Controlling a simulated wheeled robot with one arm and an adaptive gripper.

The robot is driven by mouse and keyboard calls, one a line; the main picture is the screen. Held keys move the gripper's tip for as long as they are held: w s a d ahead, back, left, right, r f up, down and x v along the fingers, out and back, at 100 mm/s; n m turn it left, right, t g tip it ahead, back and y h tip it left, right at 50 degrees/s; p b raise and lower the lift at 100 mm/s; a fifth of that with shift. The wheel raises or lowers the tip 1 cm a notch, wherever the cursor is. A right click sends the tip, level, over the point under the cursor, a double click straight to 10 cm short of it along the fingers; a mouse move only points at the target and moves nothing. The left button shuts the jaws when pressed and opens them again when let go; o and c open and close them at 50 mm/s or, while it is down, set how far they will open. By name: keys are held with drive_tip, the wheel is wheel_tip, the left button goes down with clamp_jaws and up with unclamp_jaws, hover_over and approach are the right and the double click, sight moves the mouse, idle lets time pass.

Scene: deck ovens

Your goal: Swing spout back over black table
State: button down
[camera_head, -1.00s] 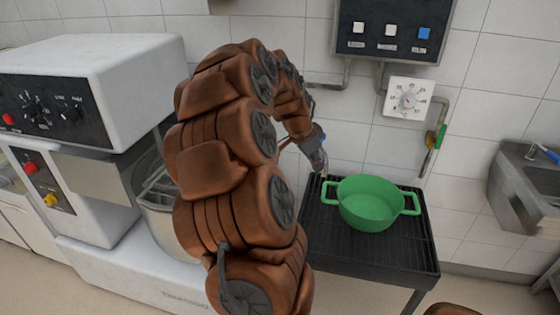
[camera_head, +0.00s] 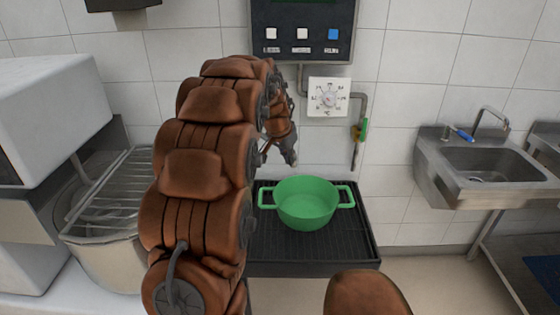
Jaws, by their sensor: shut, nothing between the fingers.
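The black table (camera_head: 352,240) with a slatted top stands against the tiled wall. A green two-handled pot (camera_head: 306,208) sits upright on it. No spout shows over the pot.
A dial (camera_head: 328,97) is on the wall, with a green-handled valve (camera_head: 361,129) beside it. A steel sink (camera_head: 490,165) with a tap (camera_head: 492,112) is at the right. A mixer (camera_head: 45,110) with a wire-guarded bowl (camera_head: 110,245) stands left. The floor right of the table is clear.

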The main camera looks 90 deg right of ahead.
drive_tip(key=shift+s+d+r, duration=0.15)
drive_tip(key=shift+s+r, duration=0.1)
drive_tip(key=shift+s, duration=0.2)
drive_tip(key=w+a+r+b, duration=0.4)
drive_tip(key=w+a+r, duration=0.1)
drive_tip(key=a+r, duration=0.2)
drive_tip(key=shift+r+b, duration=0.4)
drive_tip(key=shift+r, duration=0.3)
drive_tip(key=shift+a, duration=0.1)
